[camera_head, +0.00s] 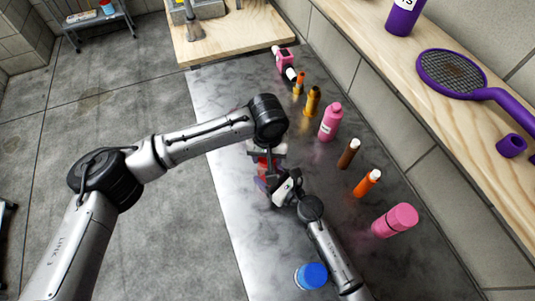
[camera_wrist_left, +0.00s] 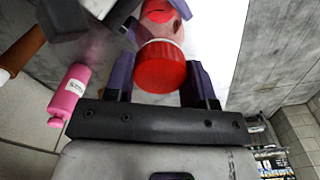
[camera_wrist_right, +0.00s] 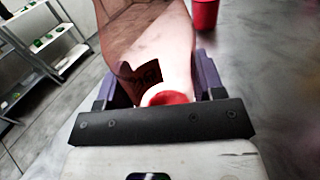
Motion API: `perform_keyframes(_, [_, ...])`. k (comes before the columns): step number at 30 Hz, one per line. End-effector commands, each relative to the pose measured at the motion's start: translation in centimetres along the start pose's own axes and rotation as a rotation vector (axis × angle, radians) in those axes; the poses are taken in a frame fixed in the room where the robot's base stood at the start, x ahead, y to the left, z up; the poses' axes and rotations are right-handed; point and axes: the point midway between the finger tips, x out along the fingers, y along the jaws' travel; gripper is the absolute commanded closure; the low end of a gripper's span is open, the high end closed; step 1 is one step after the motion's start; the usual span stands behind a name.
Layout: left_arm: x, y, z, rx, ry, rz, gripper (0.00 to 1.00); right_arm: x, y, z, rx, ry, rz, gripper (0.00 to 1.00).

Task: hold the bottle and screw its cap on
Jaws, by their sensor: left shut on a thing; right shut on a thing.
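In the left wrist view the red ribbed cap (camera_wrist_left: 160,68) sits between the fingers of my left gripper (camera_wrist_left: 158,85), which is shut on it. The bottle (camera_wrist_left: 160,22), pinkish with red, is directly beyond the cap; cap and bottle look in line, but I cannot tell how far the thread is engaged. My right gripper (camera_wrist_right: 153,80) is shut on the bottle, whose pale body (camera_wrist_right: 178,55) with a dark mark fills the space between its fingers. In the head view my left gripper (camera_head: 264,155) is above my right gripper (camera_head: 270,186), and they hide most of the bottle.
Along the table's wall side stand several bottles, among them a pink one (camera_head: 330,122) and a large pink one (camera_head: 395,220). A blue-capped jar (camera_head: 311,276) is near the front. A purple racket (camera_head: 455,75) lies on the wooden shelf. The table's left strip (camera_head: 225,185) is clear.

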Motion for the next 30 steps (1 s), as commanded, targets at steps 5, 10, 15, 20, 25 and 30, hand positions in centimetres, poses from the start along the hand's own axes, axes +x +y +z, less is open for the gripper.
perform_keyframes(5, [0.04, -0.01, 0.00, 0.362, -0.001, 0.000, 0.78, -0.03, -0.06, -0.04, 0.000, 0.001, -0.001, 1.00])
perform_keyframes(10, [0.08, -0.03, 0.01, 0.713, -0.001, -0.001, 0.78, -0.04, -0.06, -0.05, 0.000, 0.001, -0.001, 1.00])
perform_keyframes(15, [0.08, -0.04, -0.01, 1.065, -0.001, -0.002, 0.78, -0.04, -0.07, -0.05, 0.000, 0.001, -0.001, 1.00])
perform_keyframes(20, [0.09, -0.05, -0.04, 1.398, 0.000, -0.003, 0.78, -0.04, -0.07, -0.05, 0.000, 0.001, -0.001, 1.00])
perform_keyframes(25, [0.11, -0.06, -0.05, 1.753, 0.000, -0.004, 0.78, -0.05, -0.06, -0.06, 0.000, 0.001, -0.001, 1.00])
perform_keyframes(30, [0.12, -0.07, -0.05, 2.110, 0.000, -0.004, 0.78, -0.05, -0.05, -0.06, 0.000, 0.001, -0.001, 1.00])
